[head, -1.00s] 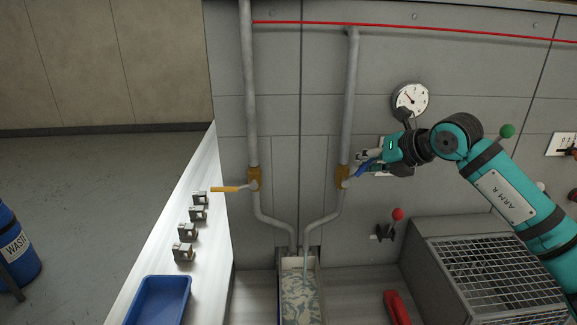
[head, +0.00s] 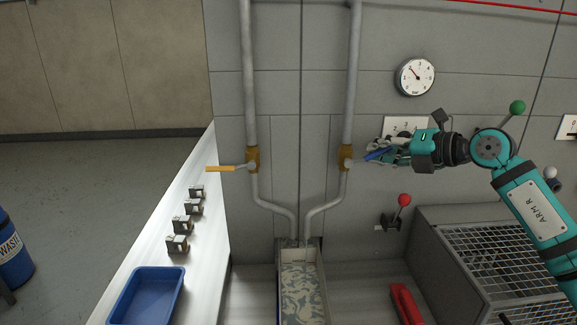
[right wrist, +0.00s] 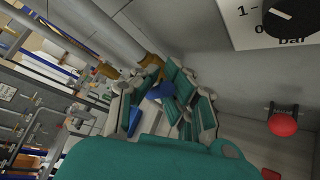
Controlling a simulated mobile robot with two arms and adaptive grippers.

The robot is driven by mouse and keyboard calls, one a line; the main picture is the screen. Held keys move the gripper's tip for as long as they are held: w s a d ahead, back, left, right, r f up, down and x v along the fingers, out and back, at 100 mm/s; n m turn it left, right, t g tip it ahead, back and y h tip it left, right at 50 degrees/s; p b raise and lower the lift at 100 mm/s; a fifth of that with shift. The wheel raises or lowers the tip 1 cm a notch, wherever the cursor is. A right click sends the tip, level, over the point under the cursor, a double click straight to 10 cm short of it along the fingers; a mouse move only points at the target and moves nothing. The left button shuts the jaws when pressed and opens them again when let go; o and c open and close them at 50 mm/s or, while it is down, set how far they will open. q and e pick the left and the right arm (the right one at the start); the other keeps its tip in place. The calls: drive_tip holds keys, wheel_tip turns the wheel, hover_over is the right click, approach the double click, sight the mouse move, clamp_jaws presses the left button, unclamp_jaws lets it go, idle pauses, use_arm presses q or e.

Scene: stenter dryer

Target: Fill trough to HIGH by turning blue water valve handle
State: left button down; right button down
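The blue valve handle (head: 376,155) points right and slightly up from the brass valve body (head: 345,158) on the right-hand pipe. My right gripper (head: 372,150) is at this handle, coming from the right. In the right wrist view the blue handle (right wrist: 162,91) shows between the spread fingers, which look open around it; contact is unclear. The trough (head: 319,268) stands below the pipe outlets, with pale patterned liquid inside. Its level marks cannot be read. My left gripper is not in view.
An orange handle (head: 221,168) is on the left-hand pipe valve. A pressure gauge (head: 416,76) is above my right gripper, and a red-knobbed lever (head: 404,200) is below it. A blue tray (head: 150,293) and several small clips lie on the left ledge. A mesh-topped box is at lower right.

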drive_tip(key=shift+s+a+f+m+y+b, duration=0.1)
drive_tip(key=shift+f+m+y+b, duration=0.25)
drive_tip(key=shift+b, duration=0.1)
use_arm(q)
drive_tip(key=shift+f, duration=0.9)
use_arm(e)
drive_tip(key=shift+r, duration=0.25)
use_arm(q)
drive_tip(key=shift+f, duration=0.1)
use_arm(e)
drive_tip(key=shift+f, duration=0.1)
